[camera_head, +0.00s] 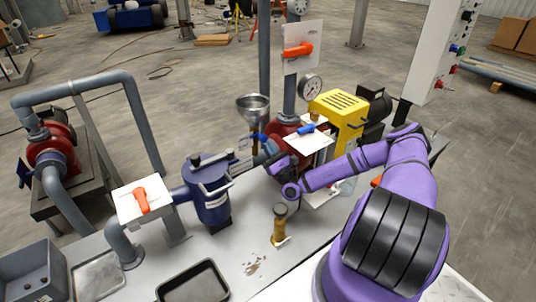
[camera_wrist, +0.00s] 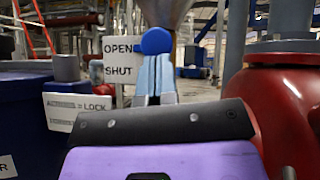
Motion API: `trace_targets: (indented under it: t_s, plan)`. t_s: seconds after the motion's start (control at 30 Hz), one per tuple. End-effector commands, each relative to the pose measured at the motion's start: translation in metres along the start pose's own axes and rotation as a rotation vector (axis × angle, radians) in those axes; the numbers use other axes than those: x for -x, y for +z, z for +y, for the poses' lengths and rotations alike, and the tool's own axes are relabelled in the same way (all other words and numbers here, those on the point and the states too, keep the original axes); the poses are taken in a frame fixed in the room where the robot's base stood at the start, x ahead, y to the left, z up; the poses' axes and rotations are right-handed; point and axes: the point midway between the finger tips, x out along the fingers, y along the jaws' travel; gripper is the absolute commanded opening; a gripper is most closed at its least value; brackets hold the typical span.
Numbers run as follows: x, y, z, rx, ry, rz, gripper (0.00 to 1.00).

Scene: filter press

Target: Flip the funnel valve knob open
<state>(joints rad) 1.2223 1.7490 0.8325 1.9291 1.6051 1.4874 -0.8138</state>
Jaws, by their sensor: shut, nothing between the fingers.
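The metal funnel (camera_head: 253,108) stands near the middle of the head view, and its lower part shows at the top of the wrist view (camera_wrist: 168,10). The blue funnel valve knob (camera_head: 261,137) is just below it. In the wrist view the round blue knob end (camera_wrist: 156,41) is straight ahead. A white sign (camera_wrist: 121,62) reading OPEN above SHUT is left of it. My gripper (camera_wrist: 156,62) is shut and empty, its pale fingertips just below the knob end; I cannot tell whether they touch it. In the head view my gripper (camera_head: 268,147) is small and partly hidden.
A dark blue strainer body (camera_head: 210,192) stands left of my gripper, and a red pump body (camera_wrist: 285,105) is close on the right. A white plate with another blue handle (camera_head: 306,128) and a yellow guard (camera_head: 338,117) are beyond my arm.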

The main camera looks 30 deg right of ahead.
Motion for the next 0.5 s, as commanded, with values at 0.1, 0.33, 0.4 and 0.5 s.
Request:
trace_targets:
  t_s: [0.1, 0.33, 0.4, 0.5]
  plan:
    - [-0.001, 0.000, 0.000, 0.000, -0.001, -0.001, 0.00]
    - [0.001, -0.001, 0.000, 0.000, 0.000, -0.001, 0.00]
    - [0.004, -0.004, 0.000, 0.000, 0.000, 0.000, 0.00]
    - [0.014, -0.013, 0.000, -0.001, 0.001, 0.001, 0.00]
